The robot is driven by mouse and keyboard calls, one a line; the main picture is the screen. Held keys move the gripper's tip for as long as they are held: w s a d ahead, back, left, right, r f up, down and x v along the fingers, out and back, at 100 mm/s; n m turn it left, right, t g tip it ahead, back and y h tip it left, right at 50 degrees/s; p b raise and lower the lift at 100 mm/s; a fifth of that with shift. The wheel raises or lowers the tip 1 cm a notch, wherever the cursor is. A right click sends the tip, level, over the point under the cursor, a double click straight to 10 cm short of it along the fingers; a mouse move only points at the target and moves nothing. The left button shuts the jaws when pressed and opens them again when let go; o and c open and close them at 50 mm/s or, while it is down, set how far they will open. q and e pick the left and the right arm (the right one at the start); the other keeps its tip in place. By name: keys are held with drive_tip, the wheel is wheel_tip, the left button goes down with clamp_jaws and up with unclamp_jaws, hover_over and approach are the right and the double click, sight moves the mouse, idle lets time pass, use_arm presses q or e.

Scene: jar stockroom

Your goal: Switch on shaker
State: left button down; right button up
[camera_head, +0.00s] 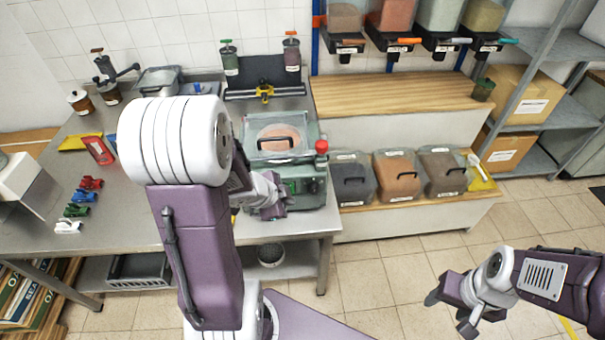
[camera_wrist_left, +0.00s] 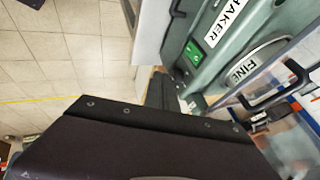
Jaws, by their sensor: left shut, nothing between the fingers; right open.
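Contact is unclear. My right gripper (camera_head: 450,314) is open and empty over the floor.
Lidded bins (camera_head: 397,178) stand on a low wooden shelf right of the shaker. Hoppers (camera_head: 391,15) hang at the back. The floor at front right is clear.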

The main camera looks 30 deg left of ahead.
use_arm(q)
drive_tip(key=s+a+r+n, duration=0.1)
drive_tip(key=s+a, duration=0.2)
drive_tip(key=a, duration=0.1)
drive_tip(key=shift+y, duration=0.3)
drive_tip(key=w+f, duration=0.6)
drive_tip(key=w+f+b, duration=0.1)
drive_tip(key=w+f, duration=0.1)
drive_tip(key=w, duration=0.2)
drive_tip(key=shift+w+a+f, duration=0.1)
drive_tip(key=shift+a+f, duration=0.1)
drive_tip(key=shift+f, duration=0.2)
use_arm(e)
drive_tip(key=shift+s+a+r, duration=0.1)
drive_tip(key=shift+s+a, duration=0.25)
drive_tip(key=shift+s, duration=0.25)
